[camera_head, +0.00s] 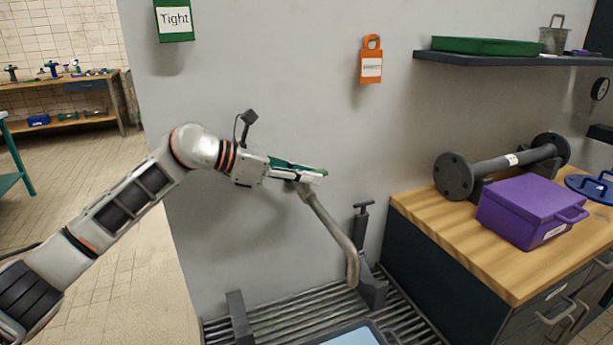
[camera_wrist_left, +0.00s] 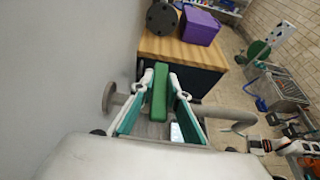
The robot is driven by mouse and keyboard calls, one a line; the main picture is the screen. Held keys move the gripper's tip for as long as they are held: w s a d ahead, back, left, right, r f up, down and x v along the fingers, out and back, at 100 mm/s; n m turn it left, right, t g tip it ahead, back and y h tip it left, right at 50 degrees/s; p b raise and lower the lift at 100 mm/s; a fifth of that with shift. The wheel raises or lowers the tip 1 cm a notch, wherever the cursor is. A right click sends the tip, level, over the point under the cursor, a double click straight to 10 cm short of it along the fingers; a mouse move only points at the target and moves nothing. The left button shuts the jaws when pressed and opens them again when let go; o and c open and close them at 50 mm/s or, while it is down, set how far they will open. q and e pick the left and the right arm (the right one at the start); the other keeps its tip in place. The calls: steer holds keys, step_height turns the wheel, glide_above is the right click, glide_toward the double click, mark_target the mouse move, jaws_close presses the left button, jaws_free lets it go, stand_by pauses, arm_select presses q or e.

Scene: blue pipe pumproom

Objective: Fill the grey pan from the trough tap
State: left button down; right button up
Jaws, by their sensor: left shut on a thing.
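The grey trough tap (camera_head: 335,232) sticks out from the wall, its bent spout pointing down over the slatted trough (camera_head: 285,318). No stream shows at the spout's end. My left gripper (camera_head: 312,174) is at the top of the tap, shut on its green lever (camera_wrist_left: 160,92), which lies between the two fingers in the left wrist view. In the head view the fingers hide much of the lever. A grey-rimmed pan with a light blue inside (camera_head: 350,335) is cut off by the bottom edge, below the spout.
A wooden-topped cabinet (camera_head: 440,232) stands right of the trough, with a purple box (camera_head: 530,210) and a dark flanged pipe (camera_head: 500,165) on it. A shelf (camera_head: 490,58) holds a green tray and a grey bucket. An orange tag (camera_head: 371,62) hangs on the wall.

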arm_select(q)
steer(key=c, duration=2)
jaws_free()
steer(key=shift+o, duration=0.2)
steer(key=shift+a, duration=0.1)
steer(key=v, duration=1.2)
